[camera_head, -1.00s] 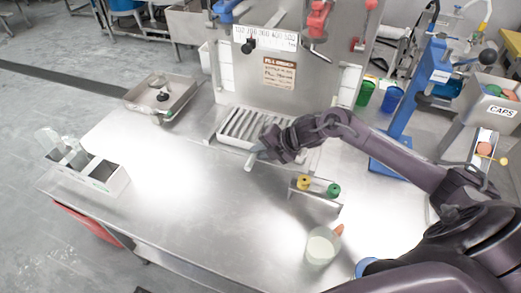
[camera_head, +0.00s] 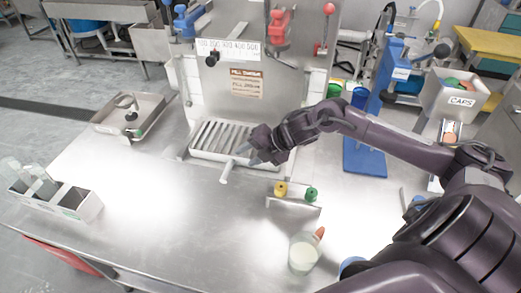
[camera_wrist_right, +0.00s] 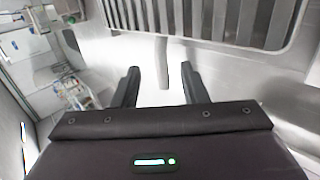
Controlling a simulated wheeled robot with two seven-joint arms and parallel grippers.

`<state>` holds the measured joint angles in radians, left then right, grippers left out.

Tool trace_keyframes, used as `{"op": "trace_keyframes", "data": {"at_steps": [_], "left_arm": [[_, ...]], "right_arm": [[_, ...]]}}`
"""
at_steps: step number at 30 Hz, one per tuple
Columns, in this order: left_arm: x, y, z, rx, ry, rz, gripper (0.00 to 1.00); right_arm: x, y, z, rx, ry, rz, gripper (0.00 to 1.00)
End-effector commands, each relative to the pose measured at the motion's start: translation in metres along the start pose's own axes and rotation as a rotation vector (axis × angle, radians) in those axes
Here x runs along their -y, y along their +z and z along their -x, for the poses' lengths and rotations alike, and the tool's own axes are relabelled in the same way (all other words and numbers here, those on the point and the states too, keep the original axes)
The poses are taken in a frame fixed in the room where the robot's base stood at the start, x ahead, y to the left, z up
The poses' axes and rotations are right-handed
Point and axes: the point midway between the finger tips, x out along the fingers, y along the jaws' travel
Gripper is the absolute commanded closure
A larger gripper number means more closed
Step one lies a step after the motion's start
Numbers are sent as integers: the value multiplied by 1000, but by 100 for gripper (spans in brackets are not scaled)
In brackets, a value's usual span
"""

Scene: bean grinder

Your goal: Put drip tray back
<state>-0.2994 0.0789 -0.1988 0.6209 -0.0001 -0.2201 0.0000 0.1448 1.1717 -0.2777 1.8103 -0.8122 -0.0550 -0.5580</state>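The drip tray (camera_head: 222,140) is a metal tray with dark slats, lying at the foot of the upright steel machine panel. Its pale handle (camera_head: 227,173) sticks out from the front edge over the table. I cannot tell whether the tray is fully seated. My right gripper (camera_head: 248,154) is close to the handle, just right of it in the head view. In the right wrist view the two fingers (camera_wrist_right: 160,82) are apart, with the handle (camera_wrist_right: 162,58) ahead in the gap and no finger visibly touching it. The slats (camera_wrist_right: 225,18) show beyond. My left gripper is not in view.
A small holder with yellow and green knobs (camera_head: 294,197) and a cup of pale liquid (camera_head: 303,254) stand in front of my right arm. A metal tray (camera_head: 112,118) and a divided white box (camera_head: 62,201) are at left. The middle of the table is clear.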

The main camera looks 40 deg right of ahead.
Motion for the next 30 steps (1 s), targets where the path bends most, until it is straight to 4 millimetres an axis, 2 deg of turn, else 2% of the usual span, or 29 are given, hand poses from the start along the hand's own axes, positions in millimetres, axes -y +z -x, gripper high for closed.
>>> {"op": "trace_keyframes", "data": {"at_steps": [4, 12, 30], "left_arm": [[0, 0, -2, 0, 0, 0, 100], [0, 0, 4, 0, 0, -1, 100], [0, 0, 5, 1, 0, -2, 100]], "right_arm": [[3, -1, 27, -1, -9, 4, 61], [4, 2, 48, 6, -6, -7, 61], [0, 0, 53, -1, 0, -1, 61]]}}
